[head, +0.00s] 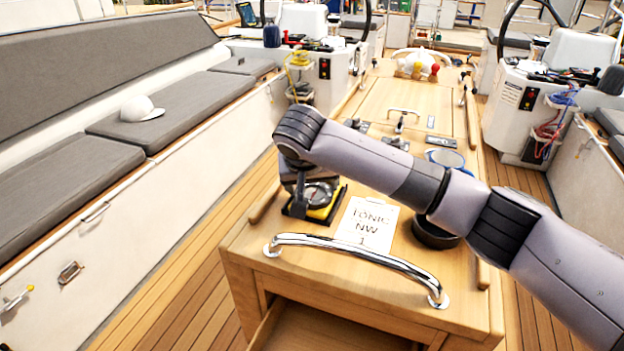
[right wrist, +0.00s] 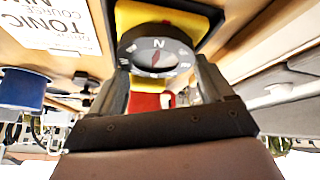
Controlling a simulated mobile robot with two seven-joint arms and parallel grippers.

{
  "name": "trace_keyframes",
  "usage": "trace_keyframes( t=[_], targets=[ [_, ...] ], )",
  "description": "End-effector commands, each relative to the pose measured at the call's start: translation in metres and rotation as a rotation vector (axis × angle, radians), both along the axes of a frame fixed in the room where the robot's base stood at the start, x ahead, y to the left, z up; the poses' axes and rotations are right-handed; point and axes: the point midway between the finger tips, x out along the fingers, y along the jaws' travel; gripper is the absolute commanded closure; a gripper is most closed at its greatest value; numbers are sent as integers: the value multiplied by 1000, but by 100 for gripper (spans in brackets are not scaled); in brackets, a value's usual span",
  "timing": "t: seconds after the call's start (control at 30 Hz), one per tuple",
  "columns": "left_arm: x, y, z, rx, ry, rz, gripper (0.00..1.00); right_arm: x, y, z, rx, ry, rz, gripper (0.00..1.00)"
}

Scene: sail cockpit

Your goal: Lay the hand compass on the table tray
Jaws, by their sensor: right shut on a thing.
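The hand compass (head: 317,194) has a black round body and a dial with white letters. It also shows in the right wrist view (right wrist: 156,57), between my fingers. My right gripper (head: 301,190) is shut on it at the left front of the wooden table. Around and beneath the compass are a yellow surface (right wrist: 190,22) and a dark-edged tray (head: 298,212). The compass is over the tray; I cannot tell whether it touches it. My arm hides part of the tabletop. My left gripper is not in view.
A white sheet with printed words (head: 366,226) lies right of the tray. A dark round object (head: 434,234) stands further right. A chrome rail (head: 360,256) arches along the table's front. A blue-rimmed round item (head: 446,158) sits behind my arm. A white cap (head: 141,109) lies on the left bench.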

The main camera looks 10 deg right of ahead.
Motion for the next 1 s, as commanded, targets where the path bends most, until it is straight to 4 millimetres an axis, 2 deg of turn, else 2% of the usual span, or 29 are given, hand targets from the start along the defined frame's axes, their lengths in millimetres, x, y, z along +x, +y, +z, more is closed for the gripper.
trace_keyframes(
  t=[0.27,0.3,0.33,0.37,0.57,0.73,1.0],
  targets=[
    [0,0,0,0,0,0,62,1,0,0,1,-2,0,90],
    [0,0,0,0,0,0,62,0,0,-1,0,-1,-1,13],
    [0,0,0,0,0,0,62,0,0,-1,0,-1,-1,3],
    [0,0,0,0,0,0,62,0,0,-1,0,-1,-1,0],
    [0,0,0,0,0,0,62,0,0,-1,0,-1,-1,0],
    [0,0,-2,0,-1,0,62,-4,2,9,0,-3,1,0],
    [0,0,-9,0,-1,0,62,-31,14,55,2,-5,3,0]
  ],
)
